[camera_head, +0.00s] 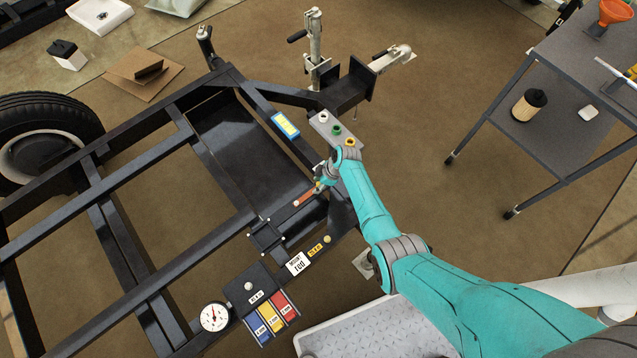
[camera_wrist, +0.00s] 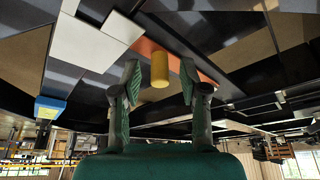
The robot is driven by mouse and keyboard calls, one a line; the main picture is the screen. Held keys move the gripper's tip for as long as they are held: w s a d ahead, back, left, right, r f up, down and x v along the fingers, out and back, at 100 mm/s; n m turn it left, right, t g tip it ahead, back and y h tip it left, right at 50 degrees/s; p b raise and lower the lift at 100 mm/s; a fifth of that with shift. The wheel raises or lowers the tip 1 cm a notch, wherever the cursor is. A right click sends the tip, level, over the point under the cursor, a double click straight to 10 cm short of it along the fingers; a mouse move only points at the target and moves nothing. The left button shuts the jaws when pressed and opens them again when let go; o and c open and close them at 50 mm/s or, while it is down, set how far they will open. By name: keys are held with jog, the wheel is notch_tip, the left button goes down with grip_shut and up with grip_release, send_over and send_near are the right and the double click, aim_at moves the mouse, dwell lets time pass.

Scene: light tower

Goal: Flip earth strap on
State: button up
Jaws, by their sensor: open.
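What looks like the earth strap, an orange bar (camera_head: 304,199), lies on the black trailer frame just left of my gripper (camera_head: 322,185) in the head view. In the wrist view the orange bar (camera_wrist: 206,78) runs behind a yellow cylinder (camera_wrist: 159,70). My gripper (camera_wrist: 159,84) is open, with one finger on each side of the yellow cylinder. A gap shows between the cylinder and each finger. I cannot tell how far the cylinder reaches between the fingers. My arm and gripper partly hide the strap's right end in the head view.
A grey box with several coloured knobs (camera_head: 336,130) stands above my wrist. A blue and yellow block (camera_head: 285,125) sits on the frame. Coloured label plates (camera_head: 271,317) and a round gauge (camera_head: 214,316) are at lower left. A shelf cart (camera_head: 572,100) stands right.

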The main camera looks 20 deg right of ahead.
grip_shut()
jog(key=shift+s, duration=0.15)
jog(key=s+a+m+t+h, duration=0.2)
jog(key=s+a+m+h, duration=0.4)
jog(key=s+m, duration=0.7)
jog(key=shift+a+m, duration=0.45)
jog(key=shift+m, duration=2.05)
